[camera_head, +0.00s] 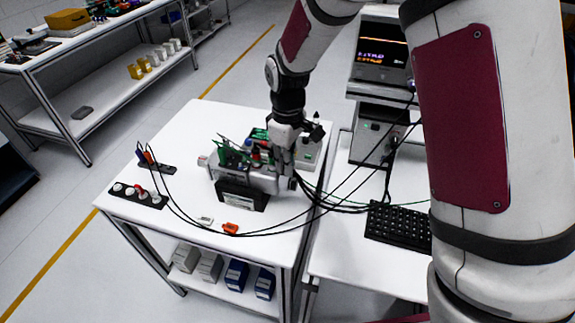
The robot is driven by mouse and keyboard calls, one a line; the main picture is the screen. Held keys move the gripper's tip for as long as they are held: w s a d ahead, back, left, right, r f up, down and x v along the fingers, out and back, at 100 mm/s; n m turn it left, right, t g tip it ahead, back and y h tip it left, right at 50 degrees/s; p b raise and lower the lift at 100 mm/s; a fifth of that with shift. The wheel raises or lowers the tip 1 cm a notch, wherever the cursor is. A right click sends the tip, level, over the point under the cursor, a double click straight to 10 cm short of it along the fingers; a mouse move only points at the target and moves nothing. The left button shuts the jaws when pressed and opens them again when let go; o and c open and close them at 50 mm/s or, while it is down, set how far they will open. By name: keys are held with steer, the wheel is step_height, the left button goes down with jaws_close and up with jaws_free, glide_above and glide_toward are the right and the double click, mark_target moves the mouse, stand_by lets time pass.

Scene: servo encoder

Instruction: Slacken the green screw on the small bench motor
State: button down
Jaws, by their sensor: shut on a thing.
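The small bench motor (262,181) is a grey cylinder lying on a black base (241,196) on the white table. Green pieces (224,149) and a small red part stand on top of it. My gripper (284,166) points down at the motor's right end, touching or very close to it. It is shut on a small part there; its fingers and the part are too small and covered to make out. I cannot pick out the green screw for certain.
Black cables (270,234) loop across the white table (190,128). A strip with round knobs (137,194), a strip with coloured tools (152,166) and an orange piece (230,228) lie nearby. A keyboard (398,226) and monitor (382,50) stand right. The table's back left is clear.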

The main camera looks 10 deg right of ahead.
steer(key=n, duration=0.7)
steer(key=c, duration=1.8)
jaws_free()
steer(key=shift+r+p, duration=1.1)
steer(key=shift+r, duration=3.45)
